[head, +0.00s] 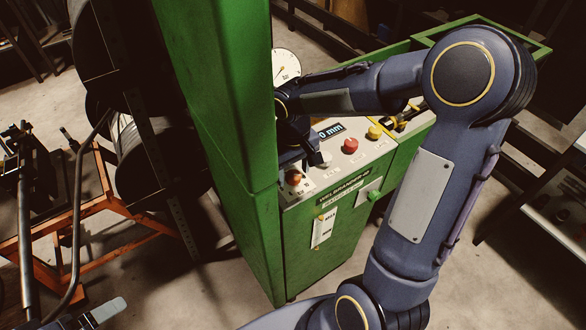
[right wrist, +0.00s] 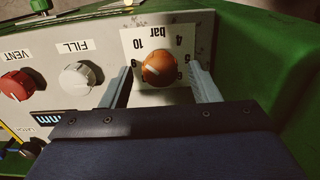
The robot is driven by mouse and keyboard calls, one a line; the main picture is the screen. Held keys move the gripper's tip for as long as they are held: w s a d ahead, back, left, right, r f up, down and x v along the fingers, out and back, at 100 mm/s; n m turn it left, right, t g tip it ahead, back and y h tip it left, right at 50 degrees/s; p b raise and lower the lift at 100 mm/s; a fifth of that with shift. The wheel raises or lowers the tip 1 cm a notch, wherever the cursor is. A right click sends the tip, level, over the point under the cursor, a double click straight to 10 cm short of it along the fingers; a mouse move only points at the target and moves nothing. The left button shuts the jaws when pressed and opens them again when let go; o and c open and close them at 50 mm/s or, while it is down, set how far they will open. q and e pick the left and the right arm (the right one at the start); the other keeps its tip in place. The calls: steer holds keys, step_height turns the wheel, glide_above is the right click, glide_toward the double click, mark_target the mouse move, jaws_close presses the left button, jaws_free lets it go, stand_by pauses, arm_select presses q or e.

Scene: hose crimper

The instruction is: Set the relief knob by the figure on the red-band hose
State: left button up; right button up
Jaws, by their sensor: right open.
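The orange relief knob (right wrist: 160,68) sits on a white scale plate marked "bar", with figures such as 10 and 4, upside down in the right wrist view. A pale pointer line shows on its face; its exact figure is unclear. In the head view the knob (head: 293,178) is at the panel's left end. My right gripper (right wrist: 163,78) is open, one finger on each side of the knob, with visible gaps; contact is not seen. A grey fingertip of my left gripper (head: 105,311) shows at the lower left; its jaw is mostly cut off. No red-band hose can be made out.
The panel also carries a white FILL knob (right wrist: 78,78), a red VENT knob (right wrist: 15,86) and a yellow button (head: 374,132). A display (head: 330,131) reads "0 mm". A tall green column (head: 220,90) stands close left of my right gripper. A gauge (head: 286,66) is behind.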

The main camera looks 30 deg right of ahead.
steer(key=shift+f, duration=0.15)
steer(key=c, duration=1)
steer(key=shift+o, duration=0.2)
